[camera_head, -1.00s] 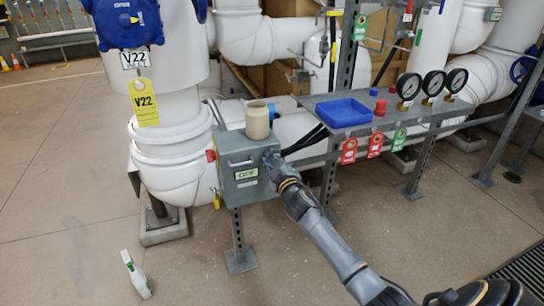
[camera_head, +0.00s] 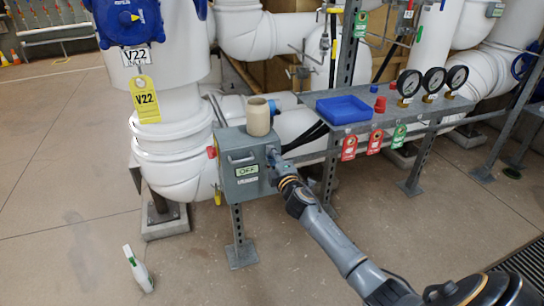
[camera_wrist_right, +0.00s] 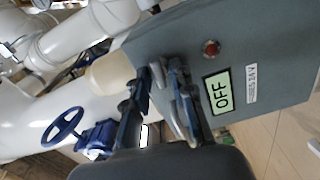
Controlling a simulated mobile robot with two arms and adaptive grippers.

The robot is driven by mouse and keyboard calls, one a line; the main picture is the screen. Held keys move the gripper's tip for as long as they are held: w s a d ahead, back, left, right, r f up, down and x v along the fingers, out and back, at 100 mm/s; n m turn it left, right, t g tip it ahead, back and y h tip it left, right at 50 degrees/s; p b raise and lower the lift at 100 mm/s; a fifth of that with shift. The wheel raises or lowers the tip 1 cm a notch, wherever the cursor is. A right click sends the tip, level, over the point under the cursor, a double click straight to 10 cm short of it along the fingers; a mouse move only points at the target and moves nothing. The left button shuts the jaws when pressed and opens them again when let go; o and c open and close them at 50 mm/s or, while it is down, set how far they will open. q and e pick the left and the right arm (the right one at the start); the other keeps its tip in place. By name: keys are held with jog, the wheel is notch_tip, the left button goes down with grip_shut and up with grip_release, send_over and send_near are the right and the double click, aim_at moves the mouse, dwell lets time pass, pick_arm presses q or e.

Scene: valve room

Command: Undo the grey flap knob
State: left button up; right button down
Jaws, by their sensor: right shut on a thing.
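My right gripper (camera_head: 274,158) is at the right edge of the box's front. In the right wrist view, the fingers of my right gripper (camera_wrist_right: 160,95) are close together at the box face, shut on the grey flap knob, which they mostly hide. My left gripper is not in view.
A beige cup (camera_head: 258,117) stands on the box. A blue tray (camera_head: 343,111) and several gauges (camera_head: 433,80) are on the shelf to the right. The floor in front is mostly clear.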

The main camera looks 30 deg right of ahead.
dwell(0.3)
jog(key=c, duration=1.4)
grip_release()
jog(key=v, duration=1.2)
jog(key=shift+f, duration=0.1)
